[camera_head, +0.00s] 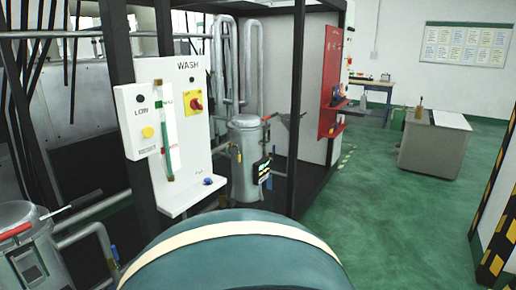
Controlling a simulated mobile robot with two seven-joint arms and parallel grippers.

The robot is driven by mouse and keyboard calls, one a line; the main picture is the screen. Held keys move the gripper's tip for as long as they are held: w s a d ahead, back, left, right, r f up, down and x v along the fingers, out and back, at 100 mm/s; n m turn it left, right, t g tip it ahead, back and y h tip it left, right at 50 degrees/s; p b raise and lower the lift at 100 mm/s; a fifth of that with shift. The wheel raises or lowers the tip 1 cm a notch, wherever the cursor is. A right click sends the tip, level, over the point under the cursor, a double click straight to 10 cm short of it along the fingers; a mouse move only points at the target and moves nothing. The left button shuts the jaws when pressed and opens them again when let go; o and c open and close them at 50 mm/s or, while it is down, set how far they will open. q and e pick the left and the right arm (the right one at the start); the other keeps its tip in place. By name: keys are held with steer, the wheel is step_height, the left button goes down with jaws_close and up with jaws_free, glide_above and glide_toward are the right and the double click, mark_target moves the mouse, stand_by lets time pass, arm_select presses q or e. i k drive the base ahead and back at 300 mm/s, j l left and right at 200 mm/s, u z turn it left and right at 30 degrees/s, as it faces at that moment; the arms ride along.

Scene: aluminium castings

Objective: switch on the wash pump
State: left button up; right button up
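A white panel marked WASH (186,165) stands upright at the left, fixed by a black post. On its upper right is a red rotary switch (196,103) on a yellow plate. I cannot tell its position. A green-and-white strip (167,120), like a level gauge, runs down the panel's middle. A smaller white box marked LOW (140,118), with a dark round fitting and a yellow button (147,132), sits at the panel's left side. A blue knob (208,181) is at the panel's lower right. Neither of my grippers is in view.
A grey metal canister (247,165) with pipes stands behind the panel. Another canister (25,255) with a red handle is at bottom left. A black frame post (296,110) rises right of the panel. The green floor (385,225) is open to the right, before a grey cabinet (433,150).

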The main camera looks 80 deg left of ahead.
mark_target(195, 103)
steer(key=u, duration=3.15)
